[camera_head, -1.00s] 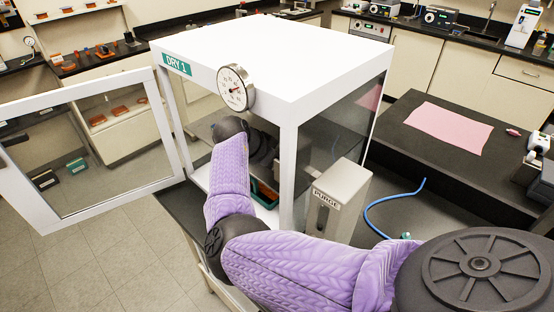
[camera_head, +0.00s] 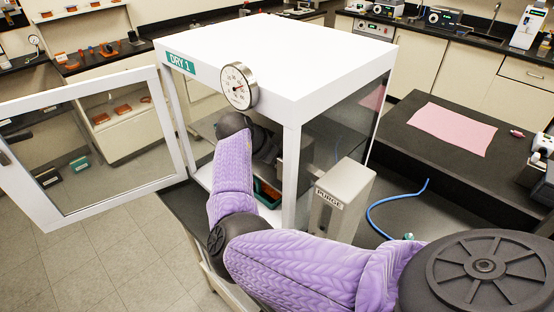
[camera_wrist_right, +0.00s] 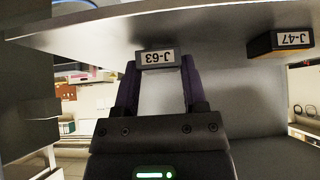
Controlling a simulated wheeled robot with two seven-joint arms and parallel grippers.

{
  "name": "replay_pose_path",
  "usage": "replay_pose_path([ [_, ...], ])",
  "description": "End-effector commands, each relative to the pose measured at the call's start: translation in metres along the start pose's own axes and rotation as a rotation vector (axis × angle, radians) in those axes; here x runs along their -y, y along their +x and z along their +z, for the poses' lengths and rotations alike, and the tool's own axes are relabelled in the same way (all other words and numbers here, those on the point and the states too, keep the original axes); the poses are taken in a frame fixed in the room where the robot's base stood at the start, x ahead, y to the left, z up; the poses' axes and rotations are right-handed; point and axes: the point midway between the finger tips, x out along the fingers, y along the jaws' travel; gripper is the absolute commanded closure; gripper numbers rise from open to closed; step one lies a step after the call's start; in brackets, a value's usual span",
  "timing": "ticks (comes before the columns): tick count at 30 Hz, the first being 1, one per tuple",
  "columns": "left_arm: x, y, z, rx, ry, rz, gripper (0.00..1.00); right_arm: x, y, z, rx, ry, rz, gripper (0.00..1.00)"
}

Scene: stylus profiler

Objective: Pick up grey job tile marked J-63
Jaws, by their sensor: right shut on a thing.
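The grey job tile J-63 (camera_wrist_right: 157,60) shows in the right wrist view between the fingertips of my right gripper (camera_wrist_right: 158,72), which is shut on it. The tile is close to a pale flat surface that crosses the top of that view; I cannot tell whether they touch. In the head view my right arm reaches through the open front of the white DRY 1 cabinet (camera_head: 290,60), and the gripper and tile are hidden there. My left gripper is not in view.
A J-47 tile (camera_wrist_right: 281,43) with a yellow part is to the right in the wrist view. The cabinet door (camera_head: 95,150) stands open to the left. A green tray (camera_head: 268,193) lies low in the cabinet. A PURGE box (camera_head: 343,195) and blue hose (camera_head: 385,201) are at its right.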

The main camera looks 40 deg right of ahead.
Motion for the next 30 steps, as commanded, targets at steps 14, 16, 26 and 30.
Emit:
replay_pose_path([
  [14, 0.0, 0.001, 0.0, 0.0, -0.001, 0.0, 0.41, 0.0, -0.073, 0.092, -0.004, -0.005, -0.001, 1.0],
  [16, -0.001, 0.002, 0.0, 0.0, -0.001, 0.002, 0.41, 0.0, -0.085, 0.107, -0.002, -0.004, -0.001, 1.0],
  [26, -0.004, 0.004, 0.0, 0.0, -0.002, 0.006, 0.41, 0.0, -0.111, 0.141, -0.001, -0.001, 0.0, 1.0],
  [30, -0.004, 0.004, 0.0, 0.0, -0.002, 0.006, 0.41, 0.0, -0.112, 0.141, -0.001, 0.0, 0.0, 1.0],
])
